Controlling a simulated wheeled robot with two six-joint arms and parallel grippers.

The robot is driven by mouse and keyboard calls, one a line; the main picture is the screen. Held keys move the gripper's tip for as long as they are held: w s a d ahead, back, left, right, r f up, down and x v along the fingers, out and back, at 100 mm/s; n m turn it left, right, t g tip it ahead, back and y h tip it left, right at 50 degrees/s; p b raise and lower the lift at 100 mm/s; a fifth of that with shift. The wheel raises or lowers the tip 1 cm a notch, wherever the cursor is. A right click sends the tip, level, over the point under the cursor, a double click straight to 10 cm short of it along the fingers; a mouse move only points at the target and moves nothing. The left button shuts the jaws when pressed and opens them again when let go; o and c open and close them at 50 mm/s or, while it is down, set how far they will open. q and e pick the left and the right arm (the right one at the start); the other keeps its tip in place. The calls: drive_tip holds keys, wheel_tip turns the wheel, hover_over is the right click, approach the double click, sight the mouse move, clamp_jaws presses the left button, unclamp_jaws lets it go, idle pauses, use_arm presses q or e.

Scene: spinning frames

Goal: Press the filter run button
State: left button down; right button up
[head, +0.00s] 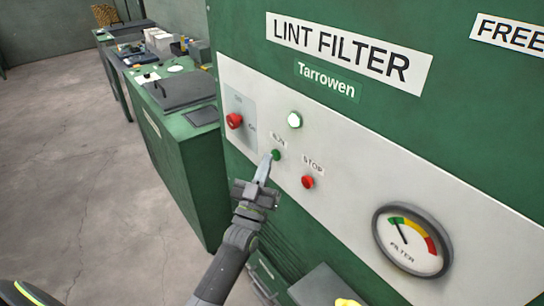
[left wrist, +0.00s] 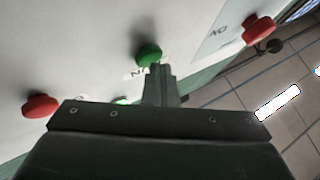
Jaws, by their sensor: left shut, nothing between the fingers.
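The green run button (head: 276,154) is on the white panel (head: 345,170) of the green lint filter cabinet, beside the word RUN. My left gripper (head: 266,160) is shut and empty, with its fingertips just at the lower left of this button in the head view. In the left wrist view the green button (left wrist: 149,54) shows just beyond the shut fingers (left wrist: 160,75). I cannot tell whether they touch it. My right gripper is not in view.
A red stop button (head: 308,182) is right of the run button, and a red knob (head: 234,121) is left. A round lamp (head: 294,120) above glows pale green. The filter gauge (head: 412,241) needle points into green. Green benches (head: 180,130) stand at left, beside open floor.

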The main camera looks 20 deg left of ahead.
use_arm(q)
drive_tip(key=shift+s+a, duration=0.4)
drive_tip(key=shift+s, duration=0.35)
drive_tip(key=shift+p, duration=0.3)
drive_tip(key=s+a, duration=0.1)
drive_tip(key=s+p, duration=0.1)
drive_tip(key=s, duration=0.1)
drive_tip(key=s+a, duration=0.1)
drive_tip(key=shift+s+a, duration=0.15)
drive_tip(key=shift+a, duration=0.15)
